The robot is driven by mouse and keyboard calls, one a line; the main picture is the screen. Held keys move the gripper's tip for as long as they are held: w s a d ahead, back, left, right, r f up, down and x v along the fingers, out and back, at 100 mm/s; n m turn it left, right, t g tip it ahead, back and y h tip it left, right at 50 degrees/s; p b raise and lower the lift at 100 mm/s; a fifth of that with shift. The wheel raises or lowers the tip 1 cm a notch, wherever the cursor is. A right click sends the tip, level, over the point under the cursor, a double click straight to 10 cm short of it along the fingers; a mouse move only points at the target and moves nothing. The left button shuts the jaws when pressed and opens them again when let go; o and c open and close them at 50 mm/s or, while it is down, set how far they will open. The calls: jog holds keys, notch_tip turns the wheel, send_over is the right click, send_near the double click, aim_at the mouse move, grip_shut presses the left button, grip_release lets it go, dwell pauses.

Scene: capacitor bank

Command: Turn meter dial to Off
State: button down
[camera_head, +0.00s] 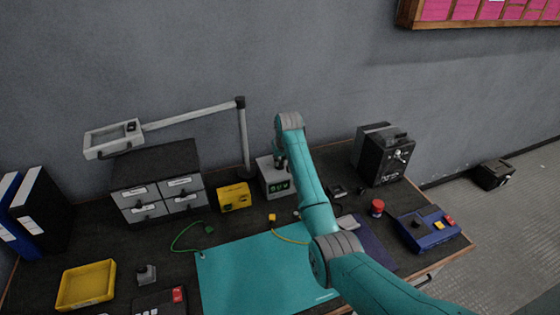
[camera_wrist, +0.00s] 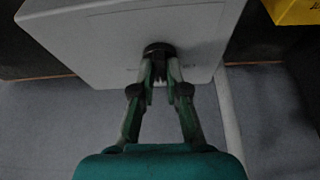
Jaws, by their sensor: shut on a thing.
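The meter (camera_head: 274,178) is a light grey box with a lit green display, standing at the back of the bench behind my arm. In the wrist view its pale face (camera_wrist: 100,45) fills the upper part. My gripper (camera_wrist: 160,72) is shut on the dark round dial (camera_wrist: 159,48) on that face. The fingers cover part of the dial, and its pointer and markings are too dark and small to read. In the head view my arm hides the dial and most of the gripper.
A yellow box (camera_head: 234,198) stands left of the meter, near the lamp post (camera_head: 244,140). A grey drawer unit (camera_head: 157,185) is farther left. A black instrument (camera_head: 384,155) stands to the right. A teal mat (camera_head: 250,270) lies in front, with green and yellow leads near it.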

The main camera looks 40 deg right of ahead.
jog(key=n+y, duration=0.1)
jog(key=n, duration=0.1)
jog(key=n+y, duration=0.1)
jog(key=n, duration=0.2)
jog(key=shift+d, duration=0.2)
jog(key=n+y, duration=0.1)
jog(key=n, duration=0.4)
jog(key=shift+d+n+g+y, duration=0.15)
jog(key=shift+n+g+y, duration=0.25)
jog(key=c, duration=1.2)
grip_release()
jog(key=shift+r, duration=0.1)
jog(key=shift+v, duration=5.9)
